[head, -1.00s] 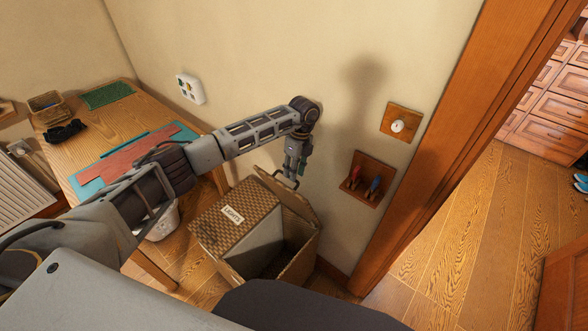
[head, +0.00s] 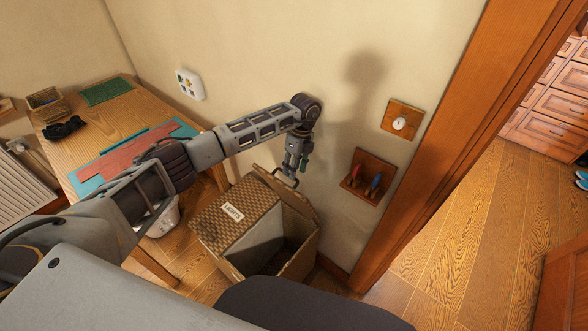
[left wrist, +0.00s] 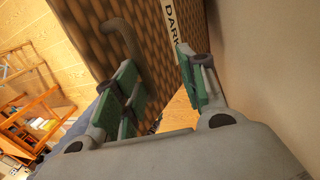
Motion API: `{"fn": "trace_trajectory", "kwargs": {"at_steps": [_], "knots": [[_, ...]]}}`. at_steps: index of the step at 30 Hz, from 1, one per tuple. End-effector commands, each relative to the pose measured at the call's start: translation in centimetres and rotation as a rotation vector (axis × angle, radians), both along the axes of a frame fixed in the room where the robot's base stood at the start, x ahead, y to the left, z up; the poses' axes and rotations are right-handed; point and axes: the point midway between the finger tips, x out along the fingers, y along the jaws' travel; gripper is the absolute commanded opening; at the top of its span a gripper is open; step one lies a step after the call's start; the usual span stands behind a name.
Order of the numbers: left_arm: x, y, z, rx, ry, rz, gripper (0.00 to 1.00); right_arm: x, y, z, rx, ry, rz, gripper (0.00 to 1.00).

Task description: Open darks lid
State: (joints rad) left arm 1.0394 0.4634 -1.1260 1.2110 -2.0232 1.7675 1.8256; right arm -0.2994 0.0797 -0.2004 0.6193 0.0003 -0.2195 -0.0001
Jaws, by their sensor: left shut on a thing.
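A woven brown hamper (head: 228,262) stands on the floor by the wall. Its left lid, labelled LIGHTS (head: 232,213), lies shut. The darks lid (head: 300,203) stands raised on the wall side, with the compartment beneath it open. My left gripper (head: 289,181) is at the raised lid's upper edge. My right gripper is not in view.
A wooden table (head: 112,115) with mats stands at the left, and a white bin (head: 160,218) is beneath it.

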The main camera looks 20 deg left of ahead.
Motion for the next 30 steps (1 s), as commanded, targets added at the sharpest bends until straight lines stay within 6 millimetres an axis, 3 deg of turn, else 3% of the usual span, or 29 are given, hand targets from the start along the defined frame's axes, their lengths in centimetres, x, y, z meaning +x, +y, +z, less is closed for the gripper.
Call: {"fn": "trace_trajectory", "kwargs": {"at_steps": [21, 30], "knots": [[1.5, -0.7, 9.8, -0.001, -0.007, 0.001, 0.32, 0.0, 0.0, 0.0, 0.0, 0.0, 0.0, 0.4], [1.7, -0.8, 11.4, -0.001, -0.006, 0.001, 0.32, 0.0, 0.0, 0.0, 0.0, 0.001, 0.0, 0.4]]}}
